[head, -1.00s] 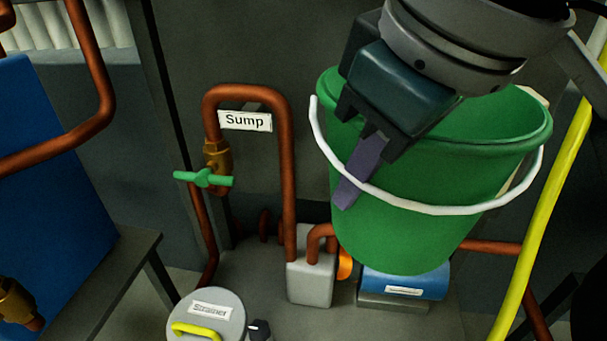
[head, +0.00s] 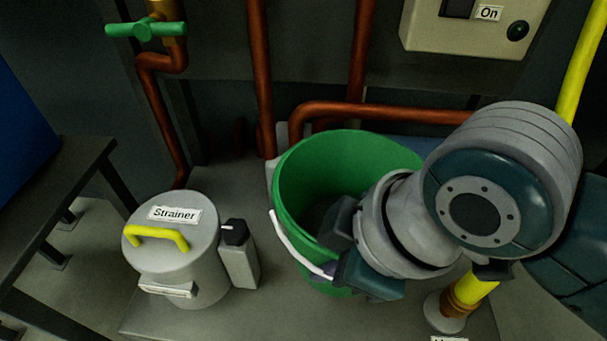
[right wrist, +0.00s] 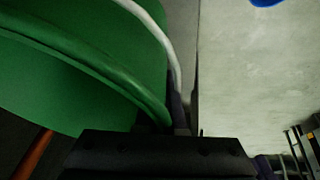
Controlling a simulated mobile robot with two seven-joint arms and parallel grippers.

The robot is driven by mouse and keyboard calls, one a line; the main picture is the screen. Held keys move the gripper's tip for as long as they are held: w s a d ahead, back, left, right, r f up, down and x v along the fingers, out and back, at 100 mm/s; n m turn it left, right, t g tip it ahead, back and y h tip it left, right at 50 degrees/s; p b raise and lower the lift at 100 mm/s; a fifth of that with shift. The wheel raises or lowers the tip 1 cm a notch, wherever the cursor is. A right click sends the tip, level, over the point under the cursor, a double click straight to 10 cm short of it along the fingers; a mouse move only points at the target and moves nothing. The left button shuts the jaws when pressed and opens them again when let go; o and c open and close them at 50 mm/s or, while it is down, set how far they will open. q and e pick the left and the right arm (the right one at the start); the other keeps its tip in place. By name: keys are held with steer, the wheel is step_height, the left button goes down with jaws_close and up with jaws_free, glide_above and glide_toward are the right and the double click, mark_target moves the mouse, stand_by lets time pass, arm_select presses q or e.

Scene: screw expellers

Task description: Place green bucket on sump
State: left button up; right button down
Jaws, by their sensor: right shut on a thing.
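The green bucket (head: 309,178), with a white handle (head: 297,244), is near the middle of the head view, roughly upright and open at the top. My right gripper (head: 350,262) is shut on its near right rim. The right wrist view also shows the bucket (right wrist: 80,50), with the gripper (right wrist: 180,115) at its rim. I cannot tell whether the bucket's base touches anything. A copper pipe with a green valve handle (head: 146,29) stands at the upper left. The "Sump" label is out of view now. My left gripper is not in view.
Copper pipes (head: 400,113) run behind the bucket. A control box (head: 455,38) and yellow pipe (head: 585,55) are at right. A dark bench (head: 60,185) is left.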

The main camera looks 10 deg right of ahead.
step_height(320, 180, down, 16)
steer(key=b, duration=0.8)
steer(key=shift+w, duration=0.1)
steer(key=shift+f, duration=0.2)
steer(key=c, duration=1)
jaws_free()
